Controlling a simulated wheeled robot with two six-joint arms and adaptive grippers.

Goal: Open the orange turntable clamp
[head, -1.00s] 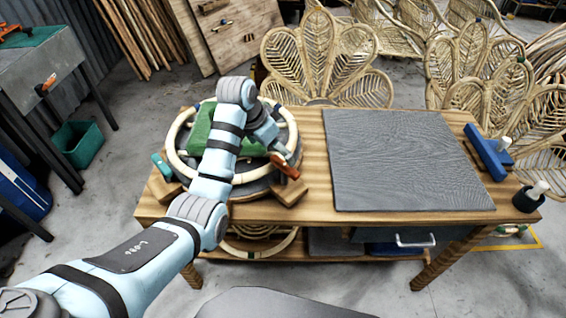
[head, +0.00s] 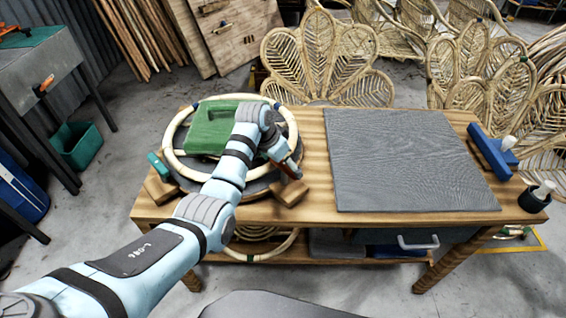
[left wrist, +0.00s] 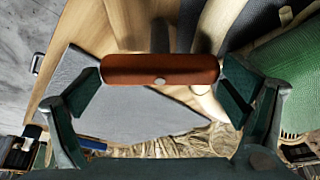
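The orange turntable clamp (head: 291,169) shows as a small orange handle at the right front of the round turntable, beside a wooden block. In the left wrist view its orange handle (left wrist: 160,69) lies crosswise between my fingers. My left gripper (left wrist: 163,88) is spread wide, with one green-padded finger by each end of the handle. I cannot tell whether the pads touch it. In the head view my wrist hides most of this gripper (head: 283,160). The turntable (head: 255,187) carries a pale rattan ring and a green block (head: 208,130). My right gripper is not in view.
A teal clamp handle (head: 158,165) sits at the turntable's left. Wooden blocks (head: 290,192) stand at its front. A grey mat (head: 405,160) covers the table's right part, with a blue tool (head: 489,150) and a dark pot (head: 533,201) beyond it.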

